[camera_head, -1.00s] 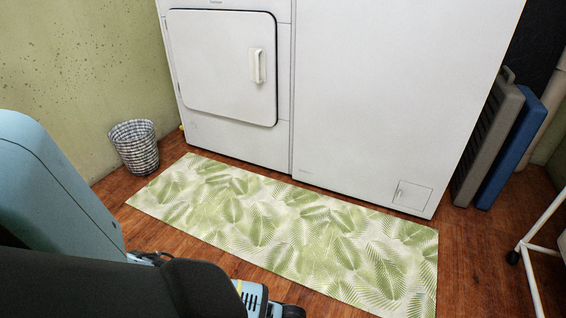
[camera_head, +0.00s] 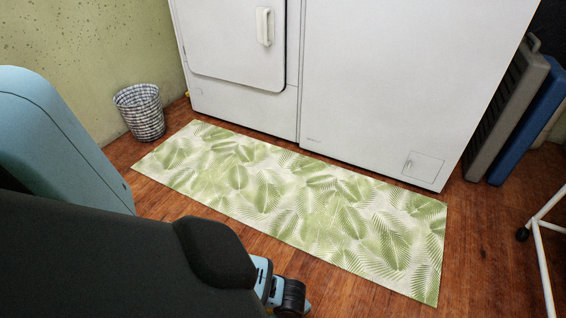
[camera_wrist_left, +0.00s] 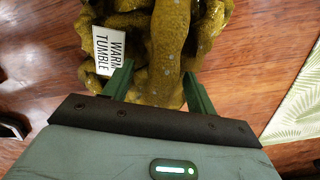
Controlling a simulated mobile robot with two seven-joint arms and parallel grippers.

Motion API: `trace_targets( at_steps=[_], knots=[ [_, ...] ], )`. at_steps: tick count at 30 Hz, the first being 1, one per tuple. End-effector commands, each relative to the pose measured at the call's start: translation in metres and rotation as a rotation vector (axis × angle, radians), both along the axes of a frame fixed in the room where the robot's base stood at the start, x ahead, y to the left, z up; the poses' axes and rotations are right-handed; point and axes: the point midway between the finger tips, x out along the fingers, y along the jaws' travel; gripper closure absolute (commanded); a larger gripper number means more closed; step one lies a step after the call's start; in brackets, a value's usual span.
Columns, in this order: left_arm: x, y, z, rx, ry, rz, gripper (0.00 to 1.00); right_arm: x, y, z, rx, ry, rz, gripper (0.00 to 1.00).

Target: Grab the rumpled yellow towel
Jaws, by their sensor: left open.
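The rumpled yellow towel (camera_wrist_left: 170,40) shows in the left wrist view as a mustard-yellow heap of thick folds on the wooden floor. A white tag (camera_wrist_left: 110,50) on it reads "WARM TUMBLE". My left gripper (camera_wrist_left: 157,88) is open, with its two green fingers apart and the near folds of the towel between and just beyond them. I cannot tell whether the fingers touch the cloth. In the head view my left arm comes in from the left and hides the towel. My right gripper is not in view.
A green leaf-patterned mat (camera_head: 300,205) lies before white laundry machines (camera_head: 385,80); its edge also shows in the wrist view (camera_wrist_left: 300,105). A checkered basket (camera_head: 141,112) stands by the left wall. Folded grey (camera_head: 508,115) and blue (camera_head: 530,120) panels and a white stand (camera_head: 540,245) are at right.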

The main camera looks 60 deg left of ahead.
Motion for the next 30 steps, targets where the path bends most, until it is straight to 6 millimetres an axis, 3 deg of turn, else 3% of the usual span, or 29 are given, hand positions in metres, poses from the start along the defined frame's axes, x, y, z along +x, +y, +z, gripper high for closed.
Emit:
trace_targets(
  at_steps=[12, 26, 30],
  knots=[
    [0.0001, 0.0001, -0.0023, 0.000, 0.000, 0.001, 0.43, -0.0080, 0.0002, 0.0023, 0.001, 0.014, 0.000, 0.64],
    [0.0001, -0.0001, -0.0046, -0.001, 0.000, 0.000, 0.43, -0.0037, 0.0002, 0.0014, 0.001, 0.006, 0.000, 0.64],
    [0.0001, -0.0001, -0.0046, 0.000, 0.000, 0.000, 0.61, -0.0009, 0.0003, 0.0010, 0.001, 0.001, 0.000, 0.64]
  ],
)
